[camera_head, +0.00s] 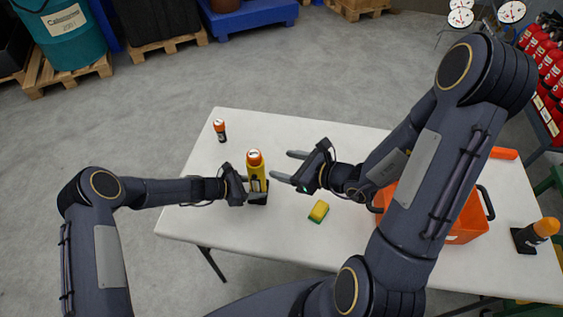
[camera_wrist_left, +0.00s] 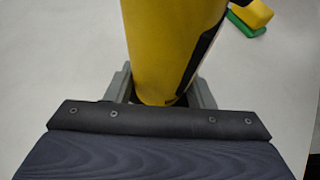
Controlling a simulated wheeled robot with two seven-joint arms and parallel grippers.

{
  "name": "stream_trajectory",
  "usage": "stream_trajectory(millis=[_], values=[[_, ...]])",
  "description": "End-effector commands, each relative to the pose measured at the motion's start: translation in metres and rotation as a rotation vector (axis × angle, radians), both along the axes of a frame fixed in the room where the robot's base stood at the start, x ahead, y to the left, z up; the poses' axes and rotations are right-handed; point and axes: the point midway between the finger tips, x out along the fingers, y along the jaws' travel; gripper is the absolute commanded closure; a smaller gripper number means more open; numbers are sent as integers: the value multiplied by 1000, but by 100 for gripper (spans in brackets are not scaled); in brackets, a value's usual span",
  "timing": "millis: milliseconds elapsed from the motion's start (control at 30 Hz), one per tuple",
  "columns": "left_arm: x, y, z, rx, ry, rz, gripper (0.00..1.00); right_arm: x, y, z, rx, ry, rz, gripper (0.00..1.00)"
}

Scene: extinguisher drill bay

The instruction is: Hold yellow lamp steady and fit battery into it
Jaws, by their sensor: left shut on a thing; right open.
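The yellow lamp (camera_head: 257,172) stands upright on a dark base on the white table; its top shows an orange part with a white face. My left gripper (camera_head: 256,190) is shut on its lower body from the left; the left wrist view shows the yellow body (camera_wrist_left: 172,45) between the fingers. My right gripper (camera_head: 280,165) is open and empty, just right of the lamp's upper part. A small orange-and-black cylinder (camera_head: 220,131), which looks like a battery, stands at the table's far left. Whether the lamp's orange top is a battery I cannot tell.
On the white table (camera_head: 290,245), a yellow-green sponge (camera_head: 318,211) lies right of the lamp. An orange crate (camera_head: 467,222) is partly behind my right arm. An orange-topped item in a black holder (camera_head: 532,236) stands at the right end. The table's left front is clear.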

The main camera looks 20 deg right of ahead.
Motion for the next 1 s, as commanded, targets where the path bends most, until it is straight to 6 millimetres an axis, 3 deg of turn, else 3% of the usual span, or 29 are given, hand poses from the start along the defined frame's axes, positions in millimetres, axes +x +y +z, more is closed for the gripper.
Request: stream_trajectory(millis=[267,300,467,767,1000], values=[[0,0,0,-1,-1,0,64,0,0,0,0,0,0,38],[0,0,0,-1,-1,0,46,0,0,0,0,0,0,38],[0,0,0,0,-1,0,26,0,0,0,0,0,0,38],[0,2,1,0,0,1,26,0,0,0,0,0,0,38],[2,32,18,0,-1,4,26,0,0,0,0,0,0,38]])
